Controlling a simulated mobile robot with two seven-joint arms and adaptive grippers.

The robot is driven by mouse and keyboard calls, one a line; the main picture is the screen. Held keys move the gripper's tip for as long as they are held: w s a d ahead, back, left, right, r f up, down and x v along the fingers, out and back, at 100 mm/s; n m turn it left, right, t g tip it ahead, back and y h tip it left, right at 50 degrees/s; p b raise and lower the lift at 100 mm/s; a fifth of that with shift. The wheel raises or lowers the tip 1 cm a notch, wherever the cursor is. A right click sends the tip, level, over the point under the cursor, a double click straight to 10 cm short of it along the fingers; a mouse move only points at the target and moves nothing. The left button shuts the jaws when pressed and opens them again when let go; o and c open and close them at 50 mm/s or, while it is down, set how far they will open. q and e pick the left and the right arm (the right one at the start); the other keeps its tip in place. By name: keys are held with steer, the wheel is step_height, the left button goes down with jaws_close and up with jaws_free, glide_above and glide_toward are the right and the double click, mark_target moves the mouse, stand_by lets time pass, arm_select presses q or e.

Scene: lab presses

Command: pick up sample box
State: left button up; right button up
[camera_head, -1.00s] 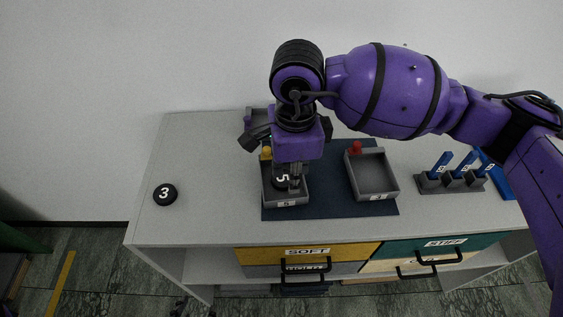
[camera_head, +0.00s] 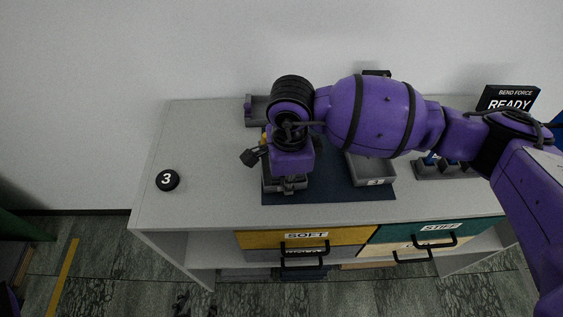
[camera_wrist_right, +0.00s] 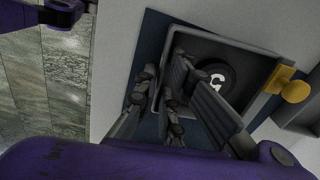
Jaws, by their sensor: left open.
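A grey open sample box (camera_head: 268,181) with a yellow knob stands on the dark blue mat (camera_head: 330,196). In the right wrist view the box (camera_wrist_right: 240,50) holds a black disc marked 5 (camera_wrist_right: 212,80). My right gripper (camera_head: 288,186) is down at the box's front wall. My left gripper (camera_head: 196,306) is partly in view, low at the bottom edge, open and away from the box.
A second grey box (camera_head: 372,172) labelled 3 stands to the right on the mat. A black disc marked 3 (camera_head: 167,180) lies on the bare left tabletop. A grey rack (camera_head: 430,170), a READY display (camera_head: 509,98) and drawers (camera_head: 305,247) are also in view.

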steer(key=shift+r, duration=0.15)
jaws_close()
steer(key=shift+r, duration=0.45)
steer(key=s+r, duration=1.2)
steer(key=s, duration=0.2)
steer(key=shift+a, duration=0.45)
steer(key=shift+f, duration=0.1)
